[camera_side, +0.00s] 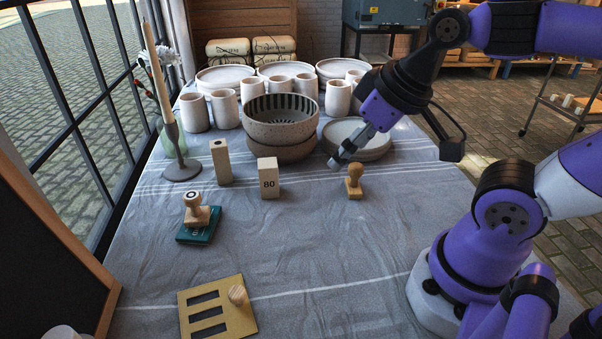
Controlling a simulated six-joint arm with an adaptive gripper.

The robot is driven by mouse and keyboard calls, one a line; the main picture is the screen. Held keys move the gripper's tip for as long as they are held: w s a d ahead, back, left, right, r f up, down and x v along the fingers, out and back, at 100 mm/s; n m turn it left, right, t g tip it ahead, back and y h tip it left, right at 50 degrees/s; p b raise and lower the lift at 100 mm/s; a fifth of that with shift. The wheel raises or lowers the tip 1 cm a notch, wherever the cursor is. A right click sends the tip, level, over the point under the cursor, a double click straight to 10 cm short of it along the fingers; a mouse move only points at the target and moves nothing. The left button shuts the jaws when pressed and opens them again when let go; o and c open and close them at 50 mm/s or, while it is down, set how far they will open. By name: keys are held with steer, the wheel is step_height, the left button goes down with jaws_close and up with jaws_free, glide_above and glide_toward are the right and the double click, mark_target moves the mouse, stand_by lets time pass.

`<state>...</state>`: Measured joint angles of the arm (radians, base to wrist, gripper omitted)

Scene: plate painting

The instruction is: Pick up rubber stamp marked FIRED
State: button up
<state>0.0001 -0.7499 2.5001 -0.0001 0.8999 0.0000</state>
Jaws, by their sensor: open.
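A small wooden stamp with a rounded knob handle (354,183) stands upright on the cloth-covered table, right of the middle. A second wooden stamp (196,211) sits on a teal ink pad (199,236) at the left, with a dark ring mark on its knob. I cannot read the word FIRED on either stamp. My gripper (340,162) is open and empty, a little above and to the left of the right stamp, and apart from it. It is in front of the low plates.
A wooden block marked 80 (269,181) and a taller wooden block (221,162) stand left of my gripper. Stacked bowls (281,130), plates (372,150) and several cups fill the back. A slotted board (217,306) lies in front; the middle front is clear.

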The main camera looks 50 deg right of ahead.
steer(key=n+g, duration=0.2)
steer(key=n, duration=0.1)
glide_toward(358, 165)
steer(key=shift+y, duration=0.5)
steer(key=x, duration=0.3)
steer(key=d+x, duration=0.1)
steer(key=x, duration=0.1)
steer(key=shift+s+f, duration=0.1)
steer(key=shift+s, duration=0.05)
steer(key=x, duration=0.5)
steer(key=shift+w+a+f, duration=0.1)
steer(key=shift+w+f, duration=0.2)
jaws_close()
